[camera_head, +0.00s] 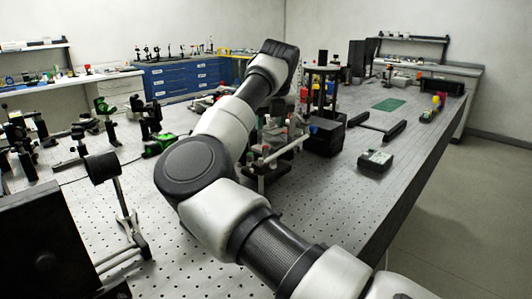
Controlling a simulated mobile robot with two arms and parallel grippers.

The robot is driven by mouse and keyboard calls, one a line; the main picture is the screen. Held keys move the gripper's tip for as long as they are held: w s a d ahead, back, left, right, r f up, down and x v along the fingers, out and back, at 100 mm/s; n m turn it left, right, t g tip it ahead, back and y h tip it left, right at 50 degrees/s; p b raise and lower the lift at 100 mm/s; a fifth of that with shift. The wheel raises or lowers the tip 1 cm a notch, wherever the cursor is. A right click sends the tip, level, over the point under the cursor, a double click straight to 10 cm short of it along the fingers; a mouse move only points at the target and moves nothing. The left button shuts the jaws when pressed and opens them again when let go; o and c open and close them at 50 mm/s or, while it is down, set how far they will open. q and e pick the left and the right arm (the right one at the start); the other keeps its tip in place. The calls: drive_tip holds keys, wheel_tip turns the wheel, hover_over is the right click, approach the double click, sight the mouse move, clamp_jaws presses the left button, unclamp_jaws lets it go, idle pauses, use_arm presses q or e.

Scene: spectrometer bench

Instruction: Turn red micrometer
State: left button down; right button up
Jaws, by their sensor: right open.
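My right arm reaches in from the lower right across the bench, its wrist bent downward near the back middle. My right gripper (296,84) is below that wrist, small and mostly hidden by the arm; its jaws are open. Small red parts show in the cluster of optics mounts (270,137) just right of my forearm. I cannot tell which of them is the red micrometer, and contact with the gripper is not visible. My left gripper is not in view.
The perforated optical table (345,205) has free room at its front right. A small dark box (375,161), black bars and a green mat (389,105) lie at right. A dark post frame (322,92) stands near the gripper. Lens mounts (104,170) crowd the left.

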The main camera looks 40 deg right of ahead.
sight(266, 146)
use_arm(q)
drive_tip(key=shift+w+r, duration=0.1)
use_arm(e)
drive_tip(key=x, duration=0.9)
drive_tip(key=shift+d+f, duration=0.1)
drive_tip(key=shift+f, duration=0.1)
drive_tip(key=shift+c, duration=0.3)
clamp_jaws()
drive_tip(key=m+h, duration=0.1)
drive_tip(key=m, duration=0.2)
drive_tip(key=shift+r+m+g, duration=0.1)
drive_tip(key=shift+m+g, duration=0.2)
drive_tip(key=shift+g, duration=0.1)
drive_tip(key=shift+m+h, duration=0.3)
drive_tip(key=shift+m, duration=0.3)
drive_tip(key=shift+c, duration=0.4)
unclamp_jaws()
drive_tip(key=shift+o, duration=0.7)
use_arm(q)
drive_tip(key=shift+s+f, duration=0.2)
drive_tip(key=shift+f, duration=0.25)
